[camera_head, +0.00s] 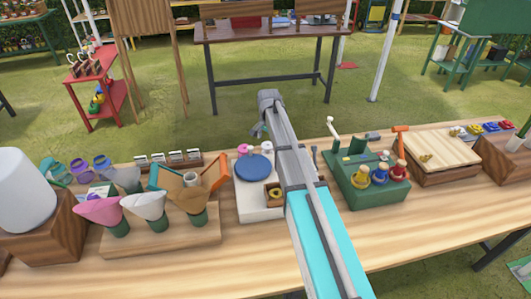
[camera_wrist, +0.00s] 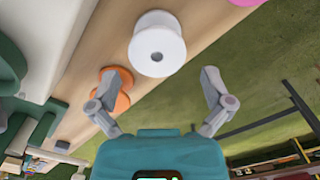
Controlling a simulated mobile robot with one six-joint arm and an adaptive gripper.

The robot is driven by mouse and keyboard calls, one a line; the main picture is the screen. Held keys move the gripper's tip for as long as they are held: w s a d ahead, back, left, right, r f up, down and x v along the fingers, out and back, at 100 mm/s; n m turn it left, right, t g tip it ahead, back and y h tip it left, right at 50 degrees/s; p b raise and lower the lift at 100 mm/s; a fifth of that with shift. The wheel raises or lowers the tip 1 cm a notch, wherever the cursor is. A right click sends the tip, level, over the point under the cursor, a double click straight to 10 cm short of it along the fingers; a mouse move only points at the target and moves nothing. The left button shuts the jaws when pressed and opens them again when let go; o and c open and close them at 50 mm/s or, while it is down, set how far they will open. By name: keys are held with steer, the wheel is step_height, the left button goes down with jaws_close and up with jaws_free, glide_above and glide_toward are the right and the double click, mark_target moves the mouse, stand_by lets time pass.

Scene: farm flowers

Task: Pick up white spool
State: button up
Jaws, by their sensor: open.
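The white spool (camera_wrist: 157,46) shows in the wrist view at the upper middle, its round flanged end with a dark centre hole facing the camera. My gripper (camera_wrist: 160,76) is open and empty, with one finger on each side in the picture. The spool appears just past the fingertips, roughly centred between them, and I see no contact. In the head view my arm reaches over the table, and my gripper (camera_head: 260,131) is small near the table's far edge, partly hidden by the arm.
In the wrist view an orange spool (camera_wrist: 116,88) sits close by the left finger, and a pink spool (camera_wrist: 242,2) is cut off at the top. In the head view a blue disc (camera_head: 253,167) lies left of my arm and a green tool block (camera_head: 368,185) stands right of it.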

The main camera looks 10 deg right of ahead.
mark_target(268, 144)
steer(key=shift+s+f+b, duration=0.15)
steer(key=shift+f+b, duration=1.35)
steer(key=shift+f, duration=0.3)
steer(key=c, duration=0.9)
